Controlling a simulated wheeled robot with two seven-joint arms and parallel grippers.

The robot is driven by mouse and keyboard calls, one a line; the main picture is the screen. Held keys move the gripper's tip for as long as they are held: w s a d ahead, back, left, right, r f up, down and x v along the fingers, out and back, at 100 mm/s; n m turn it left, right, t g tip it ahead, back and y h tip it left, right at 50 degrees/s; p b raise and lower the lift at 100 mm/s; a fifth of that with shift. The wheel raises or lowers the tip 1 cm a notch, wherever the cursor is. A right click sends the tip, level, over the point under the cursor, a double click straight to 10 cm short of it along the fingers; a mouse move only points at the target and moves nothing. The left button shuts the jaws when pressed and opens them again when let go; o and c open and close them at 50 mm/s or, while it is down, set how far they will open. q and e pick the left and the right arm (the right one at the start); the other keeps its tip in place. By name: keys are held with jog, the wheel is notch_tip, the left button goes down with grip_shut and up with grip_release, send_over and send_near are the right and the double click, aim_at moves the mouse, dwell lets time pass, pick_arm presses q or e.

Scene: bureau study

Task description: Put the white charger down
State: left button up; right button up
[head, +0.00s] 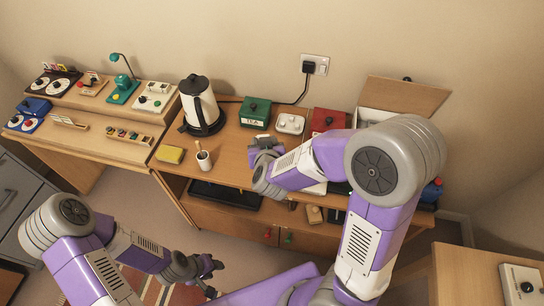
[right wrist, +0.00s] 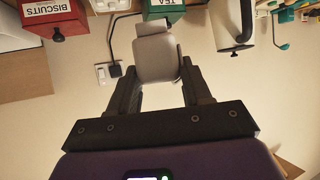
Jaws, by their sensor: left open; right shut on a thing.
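My right gripper (right wrist: 158,78) is shut on the white charger (right wrist: 158,52), a pale rounded block with a narrower top part, between its two dark fingers in the right wrist view. In the head view my right gripper (head: 263,151) is over the middle of the wooden bureau top (head: 229,150); the charger mostly hides behind it. I cannot tell whether the charger touches the surface. My left gripper (head: 205,272) is open and empty, low in front of the bureau, above the floor.
A green tea tin (head: 255,112), a white dish (head: 290,123) and a red biscuits tin (head: 327,121) stand behind my right gripper. A kettle (head: 201,105), a cup (head: 204,160) and a yellow sponge (head: 170,154) are left. A black plug sits in the wall socket (head: 315,64).

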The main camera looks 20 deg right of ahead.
jog(key=w+f+n+y+b, duration=0.1)
jog(key=w+f, duration=0.1)
jog(key=f, duration=0.3)
jog(key=w+f+n+y+b, duration=0.2)
jog(key=f, duration=0.4)
jog(key=w+f+n+y+b, duration=0.2)
jog(key=w+f, duration=0.1)
jog(key=f, duration=0.3)
jog(key=shift+w+a+f, duration=0.1)
jog(key=shift+a+f, duration=0.05)
jog(key=shift+f, duration=0.1)
jog(key=shift+f+b, duration=0.25)
jog(key=shift+b, duration=0.15)
jog(key=o, duration=1)
jog(key=shift+o, duration=0.4)
jog(key=shift+r, duration=0.1)
